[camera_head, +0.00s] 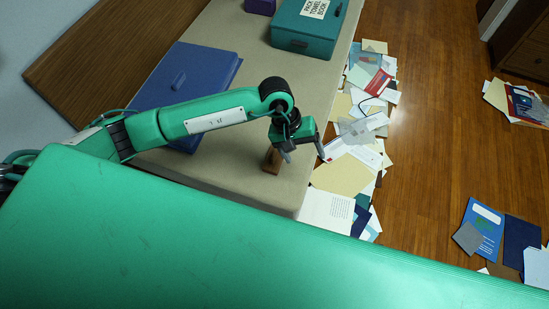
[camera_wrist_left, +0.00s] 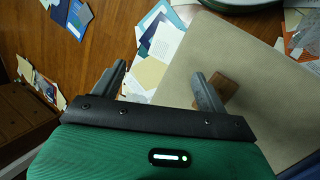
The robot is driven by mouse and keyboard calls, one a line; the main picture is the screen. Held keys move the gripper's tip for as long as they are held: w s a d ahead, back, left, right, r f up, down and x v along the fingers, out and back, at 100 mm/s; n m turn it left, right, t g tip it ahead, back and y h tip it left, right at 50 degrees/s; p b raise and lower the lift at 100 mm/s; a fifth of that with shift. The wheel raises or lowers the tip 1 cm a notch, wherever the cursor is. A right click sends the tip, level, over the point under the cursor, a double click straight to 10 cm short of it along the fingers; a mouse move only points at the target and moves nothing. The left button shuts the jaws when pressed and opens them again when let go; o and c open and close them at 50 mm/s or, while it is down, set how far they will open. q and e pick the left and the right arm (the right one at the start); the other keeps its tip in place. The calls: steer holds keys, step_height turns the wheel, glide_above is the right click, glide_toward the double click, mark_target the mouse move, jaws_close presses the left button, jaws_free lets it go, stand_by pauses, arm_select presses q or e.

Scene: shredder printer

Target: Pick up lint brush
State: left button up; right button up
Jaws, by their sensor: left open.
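The small brown wooden block that I take for the lint brush (camera_head: 272,160) stands on the beige table near its right edge. In the left wrist view the brown piece (camera_wrist_left: 229,88) shows just beyond the right finger, which partly covers it. My left gripper (camera_head: 305,155) is open, its fingers pointing down. In the head view it is just right of the brush, over the table edge. No object shows between its fingers in the left wrist view (camera_wrist_left: 160,80). My right gripper is not in view.
A blue box (camera_head: 195,75) and a teal labelled box (camera_head: 305,28) sit on the table (camera_head: 245,50). Papers (camera_head: 350,170) litter the floor along its right edge, with more piles (camera_head: 485,225) farther right. A dark wooden cabinet (camera_head: 525,40) stands at top right.

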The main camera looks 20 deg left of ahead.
mark_target(274, 153)
arm_select(q)
steer(key=w+a+f+m+t+y, duration=0.1)
steer(key=w+a+m+y, duration=0.3)
steer(key=a, duration=0.5)
steer(key=shift+n+y, duration=0.5)
steer(key=shift+n, duration=0.2)
step_height(274, 153, down, 7)
steer(key=shift+s+a+f, duration=0.15)
steer(key=shift+f, duration=0.05)
steer(key=shift+w+f, duration=0.2)
steer(key=shift+f, duration=2.8)
steer(key=shift+c, duration=0.2)
steer(key=c, duration=1)
